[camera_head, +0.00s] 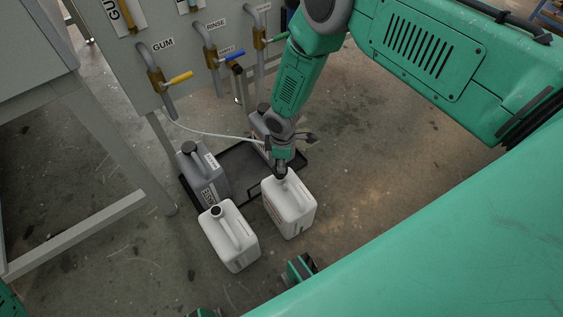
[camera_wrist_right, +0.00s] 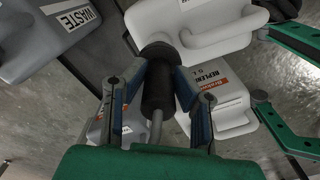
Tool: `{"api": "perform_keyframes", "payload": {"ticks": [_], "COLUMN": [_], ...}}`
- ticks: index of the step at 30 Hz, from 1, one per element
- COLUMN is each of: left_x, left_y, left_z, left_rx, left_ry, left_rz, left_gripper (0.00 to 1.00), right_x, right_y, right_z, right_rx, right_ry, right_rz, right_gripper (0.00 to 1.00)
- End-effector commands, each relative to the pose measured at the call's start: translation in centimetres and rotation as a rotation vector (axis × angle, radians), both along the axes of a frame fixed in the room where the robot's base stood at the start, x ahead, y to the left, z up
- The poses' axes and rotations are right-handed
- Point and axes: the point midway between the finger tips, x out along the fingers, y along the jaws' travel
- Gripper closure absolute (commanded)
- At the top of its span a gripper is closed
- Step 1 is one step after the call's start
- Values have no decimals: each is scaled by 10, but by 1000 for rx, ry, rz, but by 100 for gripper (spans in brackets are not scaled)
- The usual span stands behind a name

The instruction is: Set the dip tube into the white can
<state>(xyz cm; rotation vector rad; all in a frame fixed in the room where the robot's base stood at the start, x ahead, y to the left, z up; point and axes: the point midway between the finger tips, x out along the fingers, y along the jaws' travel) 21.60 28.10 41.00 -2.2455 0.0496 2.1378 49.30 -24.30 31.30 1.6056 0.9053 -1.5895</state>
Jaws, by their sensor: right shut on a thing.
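My right gripper (camera_head: 282,160) is right above the mouth of the right-hand white can (camera_head: 296,217). In the right wrist view its fingers (camera_wrist_right: 157,82) are shut on the black grip (camera_wrist_right: 158,92) of the dip tube, with a grey hose (camera_wrist_right: 157,128) running from it. A wider black collar (camera_wrist_right: 158,51) lies at the fingertips. In the head view the black piece appears at the can's mouth, but I cannot tell how far any tube is inside. A white can with a handle (camera_wrist_right: 205,40) shows beyond the fingers.
A second white can (camera_head: 238,244) with a black cap stands front left. A grey waste can (camera_head: 208,176) stands at a black tray (camera_head: 253,193), with another grey can behind my gripper. A pale hose (camera_head: 215,135) leads from the valve panel (camera_head: 130,62). Floor to the right is clear.

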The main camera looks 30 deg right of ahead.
Motion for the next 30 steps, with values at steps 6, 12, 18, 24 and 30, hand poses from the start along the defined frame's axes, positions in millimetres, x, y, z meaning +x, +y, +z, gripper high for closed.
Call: {"api": "perform_keyframes", "payload": {"ticks": [6, 12, 18, 24, 30], "left_x": [0, 0, 0, 0, 0], "left_y": [0, 0, 0, 0, 0], "left_z": [0, 0, 0, 0, 0], "left_rx": [0, 0, 0, 0, 0], "left_ry": [0, 0, 0, 0, 0], "left_rz": [0, 0, 0, 0, 0], "left_gripper": [60, 60, 60, 60, 60], "right_x": [0, 0, 0, 0, 0], "right_y": [0, 0, 0, 0, 0], "right_z": [-6, -14, -22, -24, -24], "right_rx": [0, 0, 1, 0, 0], "right_ry": [0, 0, 1, 0, 0], "right_rz": [0, 0, 0, 0, 0], "right_gripper": [100, 100, 100, 100, 52]}}
